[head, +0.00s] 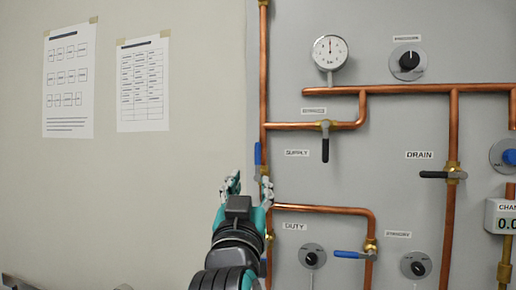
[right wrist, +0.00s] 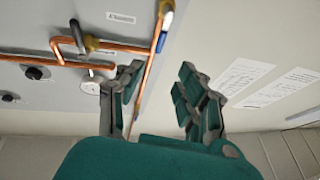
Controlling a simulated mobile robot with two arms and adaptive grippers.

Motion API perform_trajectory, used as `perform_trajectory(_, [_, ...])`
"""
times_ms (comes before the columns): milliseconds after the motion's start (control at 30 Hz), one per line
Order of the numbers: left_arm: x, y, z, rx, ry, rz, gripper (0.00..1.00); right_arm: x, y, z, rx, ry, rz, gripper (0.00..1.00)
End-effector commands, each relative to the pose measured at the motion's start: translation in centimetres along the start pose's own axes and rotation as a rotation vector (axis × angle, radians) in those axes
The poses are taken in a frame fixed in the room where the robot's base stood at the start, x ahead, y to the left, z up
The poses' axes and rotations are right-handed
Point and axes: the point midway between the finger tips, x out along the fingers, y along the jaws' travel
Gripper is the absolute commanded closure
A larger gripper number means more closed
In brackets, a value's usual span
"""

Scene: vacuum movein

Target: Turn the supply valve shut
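The supply valve (head: 265,172) is a brass body on the left vertical copper pipe, left of the label "SUPPLY". Its blue handle (head: 258,153) points up, along the pipe. In the right wrist view the blue handle (right wrist: 162,41) shows beyond the fingers, towards the top. My right gripper (head: 249,183) is open and empty, with its fingers pointing up. In the head view its right finger overlaps the valve body and partly hides it; I cannot tell whether they touch. The open fingers also show in the right wrist view (right wrist: 159,82). My left gripper is not in view.
A black-handled valve (head: 325,140) hangs right of the supply handle, below a gauge (head: 330,53). A drain valve (head: 450,174) and a lower blue-handled valve (head: 350,254) are farther right. Copper pipes and knobs cover the panel. The wall left of it holds two paper sheets (head: 68,80).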

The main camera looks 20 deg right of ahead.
Motion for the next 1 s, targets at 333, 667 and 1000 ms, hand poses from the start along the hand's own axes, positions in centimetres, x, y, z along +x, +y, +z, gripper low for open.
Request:
perform_trajectory(333, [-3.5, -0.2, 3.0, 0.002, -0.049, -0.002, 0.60, 7.9, 0.1, -0.4, -0.005, -0.002, 0.002, 0.63])
perform_trajectory(667, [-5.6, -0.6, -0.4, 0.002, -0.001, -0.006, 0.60, 13.8, 0.0, -0.2, -0.003, -0.002, 0.001, 0.63])
perform_trajectory(1000, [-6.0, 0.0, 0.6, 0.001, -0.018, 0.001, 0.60, 15.3, 0.0, 0.1, 0.000, -0.001, 0.000, 0.63])
